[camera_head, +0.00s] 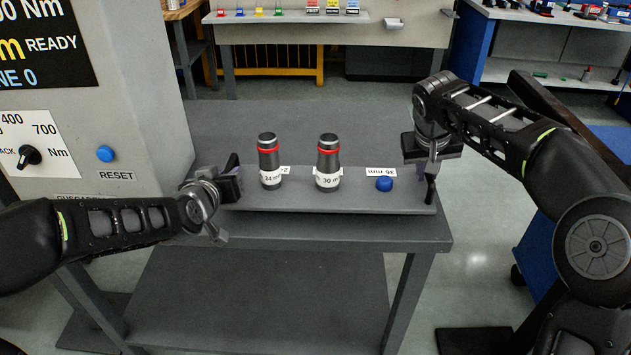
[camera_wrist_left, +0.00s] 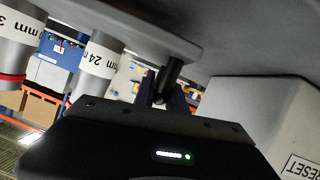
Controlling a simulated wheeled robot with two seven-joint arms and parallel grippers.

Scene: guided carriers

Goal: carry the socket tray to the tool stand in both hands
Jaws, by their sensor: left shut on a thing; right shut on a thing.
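The socket tray (camera_head: 340,203) is a grey flat tray over the grey table, level as far as I can see. Two dark sockets with red bands stand upright on it, labelled 24 mm (camera_head: 268,160) and 30 mm (camera_head: 328,160). A blue peg (camera_head: 384,184) stands bare by the 36 mm label. My left gripper (camera_head: 230,186) is shut on the tray's left end; the left wrist view shows its fingers (camera_wrist_left: 165,88) at the tray edge (camera_wrist_left: 150,35). My right gripper (camera_head: 430,180) is shut on the right end. I cannot tell whether the tray touches the table. I cannot single out the tool stand.
The grey table (camera_head: 300,228) has bare top behind the tray. A grey machine (camera_head: 140,70) with a dial and blue RESET button (camera_head: 105,153) stands close on the left. A bench (camera_head: 290,18) with small coloured items is at the back. Open floor (camera_head: 480,230) lies right of the table.

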